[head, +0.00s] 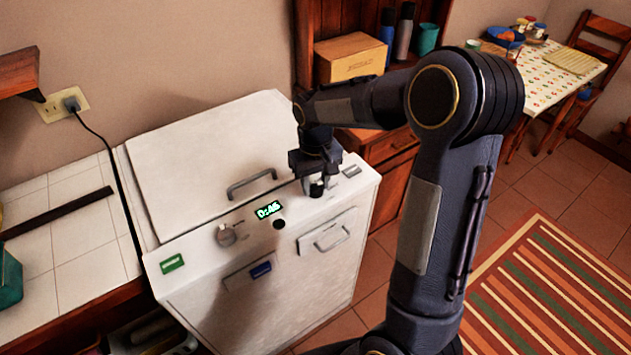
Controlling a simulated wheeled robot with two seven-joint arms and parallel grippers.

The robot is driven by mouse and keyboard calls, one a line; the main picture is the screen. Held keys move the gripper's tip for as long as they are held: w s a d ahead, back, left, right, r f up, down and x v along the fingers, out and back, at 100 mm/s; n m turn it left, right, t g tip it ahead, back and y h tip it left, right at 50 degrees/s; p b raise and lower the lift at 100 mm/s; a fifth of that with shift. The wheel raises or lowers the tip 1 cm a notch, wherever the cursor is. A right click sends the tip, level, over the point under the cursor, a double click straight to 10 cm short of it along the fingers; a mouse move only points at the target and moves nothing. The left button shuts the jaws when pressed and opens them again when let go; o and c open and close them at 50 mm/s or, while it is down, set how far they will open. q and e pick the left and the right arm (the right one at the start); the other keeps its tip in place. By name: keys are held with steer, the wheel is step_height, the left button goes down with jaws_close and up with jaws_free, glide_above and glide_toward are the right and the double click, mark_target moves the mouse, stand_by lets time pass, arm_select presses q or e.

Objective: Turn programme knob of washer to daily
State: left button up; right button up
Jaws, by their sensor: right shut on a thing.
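The white washer (190,160) stands against the wall with its lid shut. A round light knob (227,235) sits on the left of its front panel, beside a lit green display (269,210) whose text I cannot read surely. My right gripper (315,187) points down at the right part of the panel and is shut on a knob there. The fingers hide most of that knob, so its setting cannot be seen. No programme label, such as daily, is legible. My left gripper is out of view.
A curved lid handle (252,184) is left of my right gripper. A dark round button (279,224) lies below the display. A drawer handle (332,238) is on the washer's front. A wooden cabinet (385,160) stands close on the right; the striped rug (560,290) lies beyond my right arm.

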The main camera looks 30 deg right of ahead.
mark_target(316, 185)
stand_by(0.5)
steer(key=o, duration=1)
steer(key=shift+r, duration=0.1)
step_height(316, 185, up, 8)
steer(key=shift+f, duration=0.15)
steer(key=shift+s, duration=0.1)
steer(key=s+a+t+y, duration=0.1)
steer(key=s+a+t, duration=0.1)
steer(key=s, duration=0.5)
steer(key=s+a+t+y, duration=0.1)
steer(key=s+a, duration=0.2)
steer(key=s, duration=0.5)
steer(key=s+a+t+y, duration=0.1)
steer(key=s+a+t, duration=0.1)
steer(key=s, duration=0.5)
steer(key=shift+s+a+r+m+t+y, duration=0.15)
steer(key=shift+r+m+t+y, duration=0.15)
steer(key=shift+m+y, duration=0.1)
